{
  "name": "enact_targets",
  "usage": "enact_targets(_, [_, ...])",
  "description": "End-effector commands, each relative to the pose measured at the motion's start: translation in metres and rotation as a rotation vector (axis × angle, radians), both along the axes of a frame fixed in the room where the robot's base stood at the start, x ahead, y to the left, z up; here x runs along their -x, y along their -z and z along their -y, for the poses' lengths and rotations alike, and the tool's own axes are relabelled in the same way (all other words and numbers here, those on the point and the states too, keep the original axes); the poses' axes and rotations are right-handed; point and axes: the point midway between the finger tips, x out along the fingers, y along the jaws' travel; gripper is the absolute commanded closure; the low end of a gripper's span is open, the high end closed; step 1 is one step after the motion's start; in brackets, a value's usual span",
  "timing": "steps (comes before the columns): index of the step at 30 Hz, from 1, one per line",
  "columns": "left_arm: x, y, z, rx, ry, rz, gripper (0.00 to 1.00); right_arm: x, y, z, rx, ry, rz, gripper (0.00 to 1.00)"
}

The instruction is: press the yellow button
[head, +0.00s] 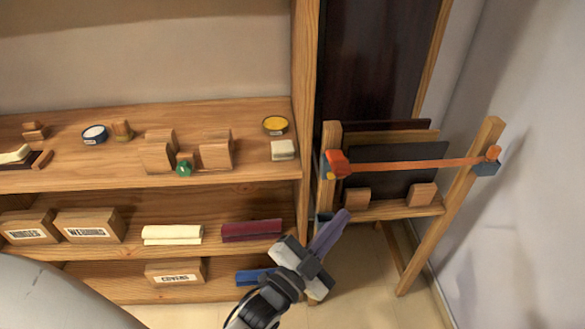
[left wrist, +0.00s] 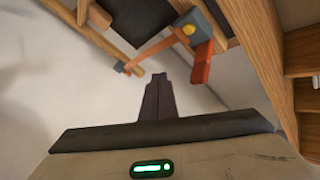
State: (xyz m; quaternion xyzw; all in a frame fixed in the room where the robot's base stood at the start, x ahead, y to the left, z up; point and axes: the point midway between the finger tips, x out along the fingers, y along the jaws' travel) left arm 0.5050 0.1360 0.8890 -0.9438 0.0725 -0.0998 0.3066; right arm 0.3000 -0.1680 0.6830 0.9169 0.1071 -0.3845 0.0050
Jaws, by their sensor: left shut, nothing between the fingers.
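A small round yellow button (left wrist: 188,30) shows in the left wrist view on the face of a blue-grey block (left wrist: 196,38). An orange-red bar (left wrist: 201,63) hangs from that block, beside the button. In the head view the block (head: 328,168) sits at the left end of the wooden stand; I cannot make out the button there. My left gripper (head: 341,216) is shut and empty, below and in front of the block, pointing up toward the stand. In the left wrist view its closed dark fingers (left wrist: 158,78) are apart from the button. My right gripper is not in view.
A wooden stand (head: 466,205) carries dark panels and a long orange bar (head: 410,165). Left of it, wooden shelves (head: 70,185) hold boxes, cloths, blocks and a yellow-topped tin (head: 275,125). A wall stands at the right. The floor (head: 370,290) before the stand is clear.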

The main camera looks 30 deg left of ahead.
Motion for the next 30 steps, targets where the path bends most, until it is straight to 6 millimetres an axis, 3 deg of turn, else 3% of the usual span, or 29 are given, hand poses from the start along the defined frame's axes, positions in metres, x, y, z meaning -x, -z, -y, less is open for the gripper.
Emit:
enact_targets(16, [-0.004, 0.001, -0.006, -0.002, -0.006, 0.001, 1.00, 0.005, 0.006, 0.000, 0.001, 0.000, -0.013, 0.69])
enact_targets(30, [-0.054, 0.001, -0.040, -0.003, -0.007, 0.002, 1.00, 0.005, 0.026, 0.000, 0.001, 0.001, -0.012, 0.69])
